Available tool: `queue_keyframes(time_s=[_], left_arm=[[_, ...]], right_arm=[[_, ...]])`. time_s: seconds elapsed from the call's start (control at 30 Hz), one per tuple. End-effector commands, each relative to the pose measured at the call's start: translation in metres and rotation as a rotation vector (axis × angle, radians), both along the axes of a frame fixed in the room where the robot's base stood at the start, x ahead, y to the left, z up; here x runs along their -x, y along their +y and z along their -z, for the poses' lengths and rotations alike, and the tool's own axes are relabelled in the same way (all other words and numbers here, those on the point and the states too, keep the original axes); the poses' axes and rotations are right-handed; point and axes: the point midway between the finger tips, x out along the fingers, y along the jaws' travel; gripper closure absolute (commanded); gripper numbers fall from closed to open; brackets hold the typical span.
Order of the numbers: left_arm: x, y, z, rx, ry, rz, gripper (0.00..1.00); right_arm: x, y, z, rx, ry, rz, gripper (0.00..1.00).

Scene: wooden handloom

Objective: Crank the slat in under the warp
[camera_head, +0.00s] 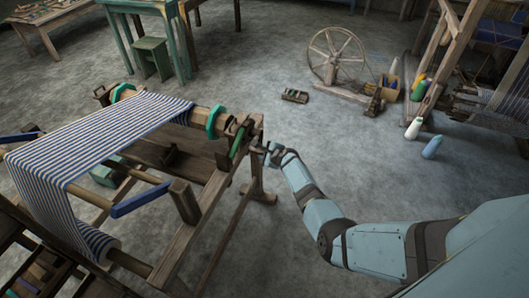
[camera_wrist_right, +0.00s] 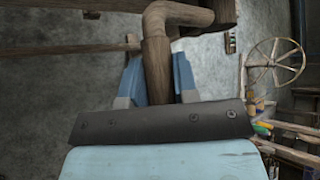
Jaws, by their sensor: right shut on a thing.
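The blue-and-white striped warp (camera_head: 95,140) stretches over the wooden loom and hangs down at its front left. It runs to the beam at the back, which has green end flanges (camera_head: 215,122). A wooden crank handle (camera_wrist_right: 157,62) shows in the right wrist view, bent at its top. My right gripper (camera_head: 272,152) is at the loom's right end and is shut on the crank handle, one blue finger on each side of it. I cannot make out a separate slat with certainty. My left gripper is not in view.
The loom's right frame post (camera_head: 185,202) and slanted legs stand close to my right arm. A spinning wheel (camera_head: 337,55), thread cones (camera_head: 414,127) and another loom stand at the back right. The grey floor (camera_head: 320,130) between them is mostly clear.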

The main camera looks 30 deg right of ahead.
Motion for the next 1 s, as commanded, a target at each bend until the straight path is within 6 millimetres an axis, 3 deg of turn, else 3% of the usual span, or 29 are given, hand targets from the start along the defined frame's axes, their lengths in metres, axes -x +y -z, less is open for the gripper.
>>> queue_keyframes(time_s=[0.53, 0.57, 0.67, 1.0], left_arm=[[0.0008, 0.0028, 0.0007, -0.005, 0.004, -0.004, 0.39], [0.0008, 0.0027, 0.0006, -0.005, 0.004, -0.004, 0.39], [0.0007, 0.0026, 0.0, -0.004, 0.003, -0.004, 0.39], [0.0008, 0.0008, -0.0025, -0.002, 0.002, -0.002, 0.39]], right_arm=[[-0.0046, -0.0035, -0.0083, 0.008, -0.012, 0.001, 1.0], [-0.0047, -0.0036, -0.0084, 0.009, -0.013, 0.002, 0.7], [-0.0045, -0.0033, -0.0083, 0.008, -0.012, 0.002, 0.47], [-0.0021, -0.0015, -0.0056, 0.004, -0.006, 0.0, 0.47]])
